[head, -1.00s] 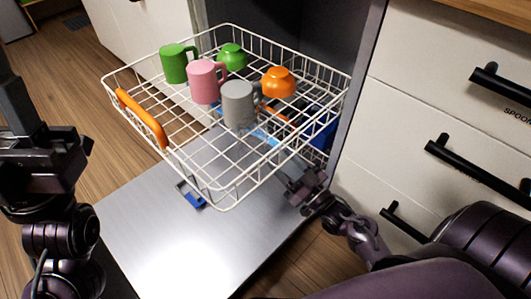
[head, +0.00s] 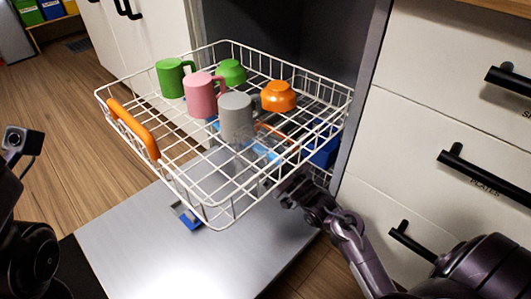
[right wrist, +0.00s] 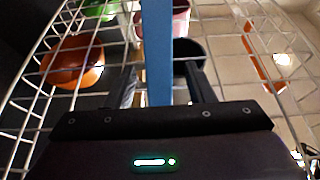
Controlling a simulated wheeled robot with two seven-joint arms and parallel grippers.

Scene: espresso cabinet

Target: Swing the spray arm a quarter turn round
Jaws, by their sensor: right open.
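The spray arm is a light blue bar (head: 262,152), partly hidden under the white wire rack in the head view. In the right wrist view a flat blue bar (right wrist: 157,60), which looks like the spray arm, runs up the picture between my fingers. My right gripper (head: 282,188) is under the rack's near right side. In the right wrist view my right gripper (right wrist: 162,85) is open, with one finger on each side of the bar. I cannot tell whether either finger touches it. Part of my left arm shows at the left edge; its fingers are out of sight.
The pulled-out rack (head: 225,218) has an orange handle (head: 133,128) and holds several upturned mugs and bowls. The lowered metal door (head: 150,245) lies below, with a small blue piece (head: 190,221) on it. White drawers (head: 420,150) with black handles stand close on the right.

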